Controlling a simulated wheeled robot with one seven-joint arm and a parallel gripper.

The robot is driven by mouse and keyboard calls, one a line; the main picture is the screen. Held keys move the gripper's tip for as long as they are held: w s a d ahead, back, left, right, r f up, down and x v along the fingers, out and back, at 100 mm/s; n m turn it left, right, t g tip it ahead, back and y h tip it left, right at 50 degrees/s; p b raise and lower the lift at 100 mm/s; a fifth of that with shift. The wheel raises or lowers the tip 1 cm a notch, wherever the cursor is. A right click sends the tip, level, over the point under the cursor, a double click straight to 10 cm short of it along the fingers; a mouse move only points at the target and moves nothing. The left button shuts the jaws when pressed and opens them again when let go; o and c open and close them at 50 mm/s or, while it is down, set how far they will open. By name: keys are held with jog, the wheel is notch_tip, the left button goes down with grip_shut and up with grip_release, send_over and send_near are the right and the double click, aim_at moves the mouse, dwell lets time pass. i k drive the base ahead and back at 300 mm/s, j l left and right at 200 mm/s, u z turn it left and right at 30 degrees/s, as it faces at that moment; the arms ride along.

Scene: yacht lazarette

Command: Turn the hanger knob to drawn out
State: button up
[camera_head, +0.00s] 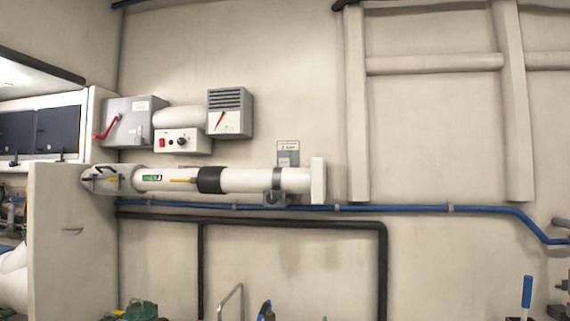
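A long white tube (238,180) lies level along the back wall, with a black band (210,179) near its middle and a white end plate (318,181) at its right. A dark grey strap-like hanger (276,180) wraps the tube near that right end. A small dark knob-like part (271,198) sits low on the hanger, just above the blue pipe. It is too small to tell how far out it stands. A grey plate with a printed label (288,148) is on the wall above the hanger. My gripper is not in view.
A blue pipe (400,208) runs just under the tube. Grey boxes (231,113) and a red-switch panel (182,141) are above it. A beige partition (72,240) stands at left. Green equipment (140,310) and a blue handle (527,291) show at the bottom edge.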

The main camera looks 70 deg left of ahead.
aim_at(272, 198)
jog(key=i, duration=0.25)
jog(key=i+z, duration=0.1)
jog(key=z, duration=0.25)
jog(key=i+j+z, duration=0.1)
jog(key=z, duration=0.3)
jog(key=i+j+z, duration=0.1)
jog(key=z, duration=1.65)
jog(key=u, duration=5)
jog(key=j+z, duration=0.1)
jog(key=z, duration=0.65)
